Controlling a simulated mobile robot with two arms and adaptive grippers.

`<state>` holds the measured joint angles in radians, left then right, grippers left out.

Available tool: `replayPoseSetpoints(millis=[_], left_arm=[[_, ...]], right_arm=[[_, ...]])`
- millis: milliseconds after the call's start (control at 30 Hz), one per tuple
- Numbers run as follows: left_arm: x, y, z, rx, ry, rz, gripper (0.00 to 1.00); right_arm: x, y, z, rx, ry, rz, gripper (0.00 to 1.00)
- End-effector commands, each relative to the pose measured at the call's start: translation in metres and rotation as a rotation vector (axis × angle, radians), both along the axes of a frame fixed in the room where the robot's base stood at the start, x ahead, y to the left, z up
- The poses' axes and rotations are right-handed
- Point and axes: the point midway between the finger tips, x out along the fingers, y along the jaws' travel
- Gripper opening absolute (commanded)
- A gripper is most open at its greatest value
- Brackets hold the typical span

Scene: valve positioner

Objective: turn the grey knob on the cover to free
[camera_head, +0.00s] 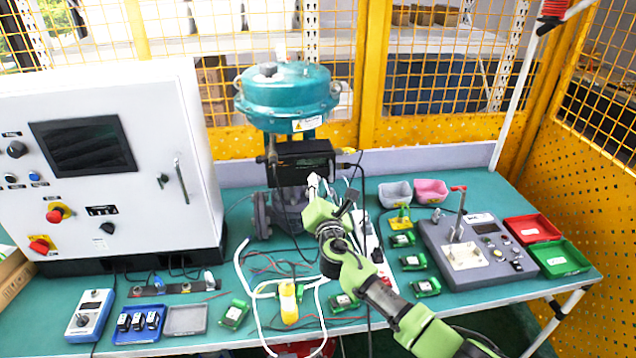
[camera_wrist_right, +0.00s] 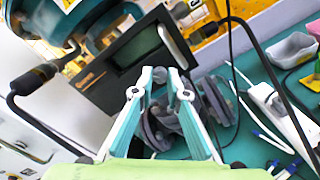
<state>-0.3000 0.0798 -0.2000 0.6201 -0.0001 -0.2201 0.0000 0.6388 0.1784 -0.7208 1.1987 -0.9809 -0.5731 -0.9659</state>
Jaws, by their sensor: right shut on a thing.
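The black positioner (camera_head: 302,162) sits below the teal valve actuator (camera_head: 288,98). Its cover with a dark window (camera_wrist_right: 137,55) fills the upper middle of the right wrist view. My right gripper (camera_head: 316,180) reaches up to the cover's lower edge. In the right wrist view its fingertips (camera_wrist_right: 162,76) are close together, shut on a small grey piece at that edge, which I take to be the grey knob. The fingers hide most of it, so its pointing direction cannot be read. My left gripper is not in view.
A white control cabinet (camera_head: 105,150) stands at the left. Black cables (camera_head: 364,190) hang right of the positioner. A grey test box (camera_head: 478,250), red and green trays (camera_head: 532,228) and several green modules lie on the right of the teal bench. Yellow mesh fencing encloses the back.

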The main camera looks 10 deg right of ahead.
Motion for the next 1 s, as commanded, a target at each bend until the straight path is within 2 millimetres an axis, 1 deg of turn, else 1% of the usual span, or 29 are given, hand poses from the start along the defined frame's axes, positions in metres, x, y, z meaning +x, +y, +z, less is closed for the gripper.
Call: replayPoseSetpoints(millis=[267,700,733,767,800,1000], left_arm=[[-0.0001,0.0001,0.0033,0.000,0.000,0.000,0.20],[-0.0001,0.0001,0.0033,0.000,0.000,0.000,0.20],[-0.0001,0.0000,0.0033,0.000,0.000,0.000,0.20],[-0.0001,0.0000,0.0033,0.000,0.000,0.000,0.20],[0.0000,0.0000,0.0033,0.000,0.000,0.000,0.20],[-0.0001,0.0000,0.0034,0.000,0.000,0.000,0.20]], right_arm=[[-0.0004,0.0000,-0.0017,-0.063,0.003,0.001,0.00],[-0.0004,0.0000,-0.0022,-0.071,0.003,0.001,0.00],[-0.0004,0.0001,-0.0021,-0.070,0.003,0.001,0.22],[-0.0004,0.0000,-0.0021,-0.070,0.003,0.001,0.30],[-0.0004,0.0000,-0.0019,-0.070,0.002,0.000,0.31],[-0.0002,-0.0001,-0.0010,-0.069,0.001,0.000,0.31]])
